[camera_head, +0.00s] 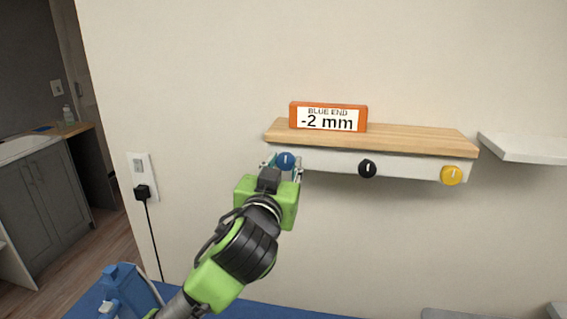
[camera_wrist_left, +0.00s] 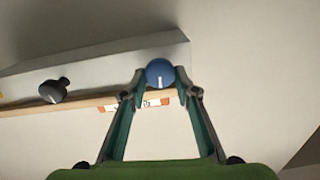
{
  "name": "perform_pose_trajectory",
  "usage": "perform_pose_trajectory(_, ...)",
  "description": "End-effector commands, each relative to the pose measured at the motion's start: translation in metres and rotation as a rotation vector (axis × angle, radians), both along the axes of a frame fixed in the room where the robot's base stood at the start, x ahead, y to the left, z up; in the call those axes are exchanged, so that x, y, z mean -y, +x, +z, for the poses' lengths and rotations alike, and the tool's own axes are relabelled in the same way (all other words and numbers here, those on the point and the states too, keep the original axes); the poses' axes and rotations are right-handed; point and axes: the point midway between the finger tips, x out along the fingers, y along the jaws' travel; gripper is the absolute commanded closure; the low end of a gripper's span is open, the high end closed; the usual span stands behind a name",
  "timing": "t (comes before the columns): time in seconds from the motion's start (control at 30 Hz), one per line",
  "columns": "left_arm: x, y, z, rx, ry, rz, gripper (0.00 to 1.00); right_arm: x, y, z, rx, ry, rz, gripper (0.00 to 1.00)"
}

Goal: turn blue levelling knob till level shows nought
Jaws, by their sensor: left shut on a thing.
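The blue knob (camera_head: 286,160) sits at the left end of the white rail under a wooden shelf (camera_head: 420,138). My left gripper (camera_head: 283,166) is shut on the blue knob. In the left wrist view the knob (camera_wrist_left: 160,73) sits between the two fingertips of the gripper (camera_wrist_left: 160,88), its white mark showing. An orange-framed level display (camera_head: 328,117) stands on the shelf and reads "BLUE END -2 mm". My right gripper is not in view.
A black knob (camera_head: 367,169) and a yellow knob (camera_head: 451,175) sit further right on the rail. A white shelf (camera_head: 525,147) is at the right. A socket with a black plug (camera_head: 142,192) is on the wall at left. A blue surface (camera_head: 250,310) lies below.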

Motion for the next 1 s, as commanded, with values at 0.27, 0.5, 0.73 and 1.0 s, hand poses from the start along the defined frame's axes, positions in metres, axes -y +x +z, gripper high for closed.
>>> perform_pose_trajectory(0.27,0.001,0.0,0.003,0.042,0.214,0.0,0.93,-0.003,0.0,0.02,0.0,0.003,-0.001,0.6)
perform_pose_trajectory(0.5,0.002,0.0,0.003,0.086,0.438,0.0,0.93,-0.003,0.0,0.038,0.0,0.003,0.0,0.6)
perform_pose_trajectory(0.73,0.002,0.0,0.003,0.129,0.654,-0.001,0.93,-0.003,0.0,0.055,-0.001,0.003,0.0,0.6)
perform_pose_trajectory(1.0,0.003,-0.001,0.002,0.18,0.901,-0.001,0.93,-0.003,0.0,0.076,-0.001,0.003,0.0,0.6)
